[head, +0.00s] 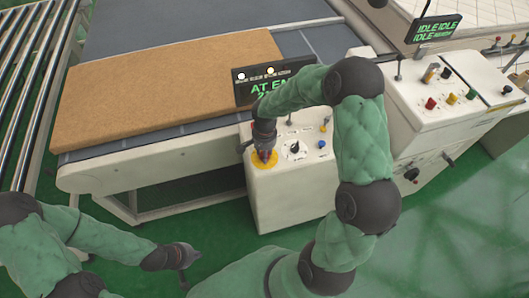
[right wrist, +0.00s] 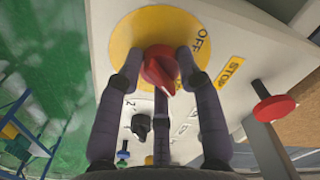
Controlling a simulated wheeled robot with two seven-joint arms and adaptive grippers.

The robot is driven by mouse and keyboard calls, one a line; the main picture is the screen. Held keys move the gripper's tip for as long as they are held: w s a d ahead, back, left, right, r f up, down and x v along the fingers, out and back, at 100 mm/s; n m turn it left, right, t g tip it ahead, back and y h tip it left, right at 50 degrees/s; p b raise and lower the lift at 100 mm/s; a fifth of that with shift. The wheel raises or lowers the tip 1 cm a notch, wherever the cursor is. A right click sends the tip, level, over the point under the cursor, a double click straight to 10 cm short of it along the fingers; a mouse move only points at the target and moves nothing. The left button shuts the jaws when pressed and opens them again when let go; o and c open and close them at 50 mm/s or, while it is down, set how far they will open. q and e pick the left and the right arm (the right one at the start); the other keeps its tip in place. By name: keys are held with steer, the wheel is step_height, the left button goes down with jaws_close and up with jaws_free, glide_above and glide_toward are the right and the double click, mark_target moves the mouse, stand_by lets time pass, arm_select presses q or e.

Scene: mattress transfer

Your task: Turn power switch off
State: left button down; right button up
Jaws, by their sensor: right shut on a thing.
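The power switch is a red rotary knob (right wrist: 160,68) on a round yellow plate (right wrist: 135,35) marked OFF. In the head view the yellow plate (head: 257,165) is on the top left of the white control box (head: 280,195). My right gripper (right wrist: 160,75) has its dark fingers closed around the red knob, and the fingers cover part of it. In the head view my right gripper (head: 264,150) points down at the plate. My left gripper (head: 184,272) hangs over the green floor at the lower left, away from the box; its finger opening is unclear.
A black knob (right wrist: 140,125) and a red STOP button (right wrist: 274,108) are close to the switch. A display (head: 270,82) stands behind the box, partly hidden by my arm. A brown mattress (head: 160,85) lies on the conveyor. Another control panel (head: 425,90) is at right.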

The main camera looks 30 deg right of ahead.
steer(key=shift+n, duration=0.3)
steer(key=n, duration=0.3)
steer(key=shift+n+b, duration=0.3)
steer(key=shift+n, duration=0.1)
steer(key=n, duration=0.4)
steer(key=n+p, duration=0.1)
steer(key=n, duration=0.4)
steer(key=shift+n+p, duration=0.55)
steer(key=shift+n, duration=1.45)
steer(key=o, duration=1.2)
steer(key=shift+c, duration=0.2)
steer(key=shift+r, duration=0.1)
step_height(320, 180, up, 12)
